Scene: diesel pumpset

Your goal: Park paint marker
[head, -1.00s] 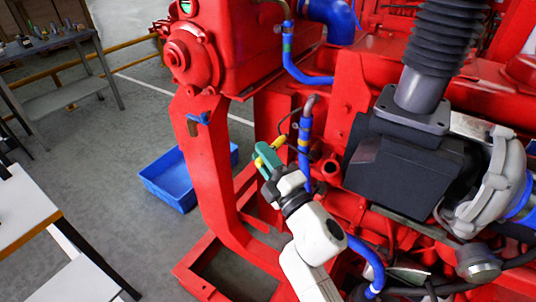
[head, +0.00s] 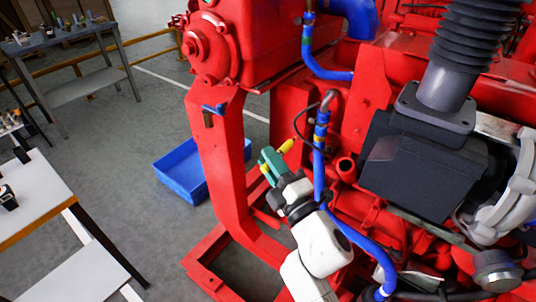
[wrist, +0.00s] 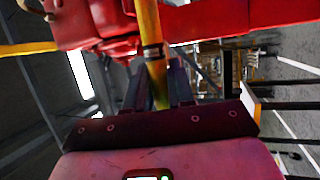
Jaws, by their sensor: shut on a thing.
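In the wrist view the marker (wrist: 148,28) runs up from between the dark fingers (wrist: 158,88), with a dark and silvery band partway along. Its lower part is partly hidden by the gripper. The gripper is in front of the red engine, between the red upright and a blue hose (head: 319,170).
The red pumpset frame (head: 222,185) and black box (head: 425,165) crowd the middle and right. A blue bin (head: 183,186) lies on the floor behind the upright. A white-topped table (head: 40,192) with a black object (head: 8,197) is at left, a workbench (head: 60,39) farther back.

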